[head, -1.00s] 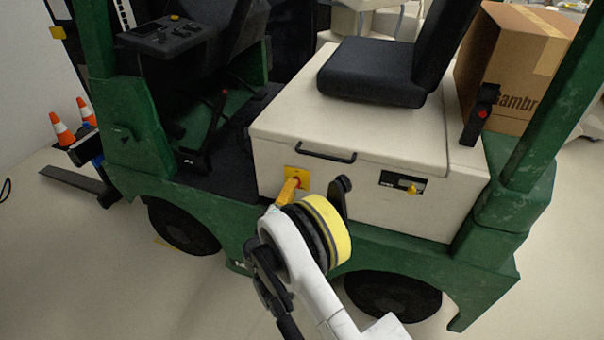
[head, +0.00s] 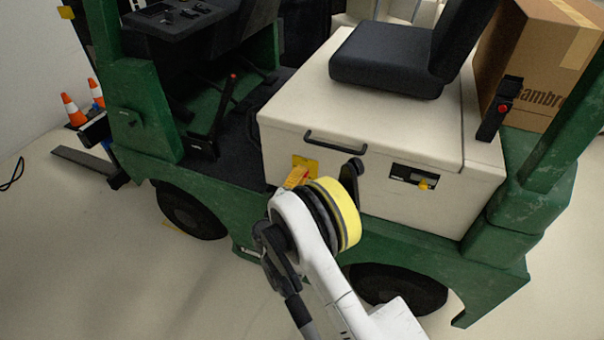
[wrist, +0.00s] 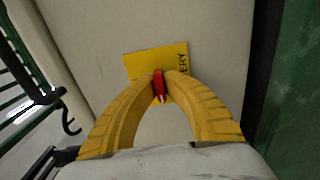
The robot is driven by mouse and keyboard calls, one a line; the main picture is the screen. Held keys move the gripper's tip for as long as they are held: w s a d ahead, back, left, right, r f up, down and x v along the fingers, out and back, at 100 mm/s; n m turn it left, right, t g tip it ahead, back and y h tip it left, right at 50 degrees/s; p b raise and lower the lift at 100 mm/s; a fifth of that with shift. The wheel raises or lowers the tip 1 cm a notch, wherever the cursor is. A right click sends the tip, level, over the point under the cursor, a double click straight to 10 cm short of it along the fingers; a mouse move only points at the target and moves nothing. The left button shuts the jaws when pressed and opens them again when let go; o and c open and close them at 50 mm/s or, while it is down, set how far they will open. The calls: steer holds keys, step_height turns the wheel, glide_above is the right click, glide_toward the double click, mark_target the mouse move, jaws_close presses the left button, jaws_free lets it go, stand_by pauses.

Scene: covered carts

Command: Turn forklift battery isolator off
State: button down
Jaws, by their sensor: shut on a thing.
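The forklift's battery isolator is a red handle (wrist: 158,86) on a yellow plate (wrist: 140,63) lettered "...ERY", seen in the wrist view. The plate (head: 312,166) also shows in the head view, on the front of the white seat box below a black grab handle. My gripper (wrist: 160,82) has its two yellow ribbed fingers closed on either side of the red handle, tips in front of the plate. In the head view my gripper (head: 295,178) reaches the plate, and the red handle is mostly hidden by the fingers and my wrist.
The white seat box (head: 360,130) carries a black seat (head: 385,65). A green post (head: 560,110) and cardboard box (head: 535,60) stand at right. Open floor lies in front.

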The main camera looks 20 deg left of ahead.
steer(key=c, duration=1.5)
jaws_free()
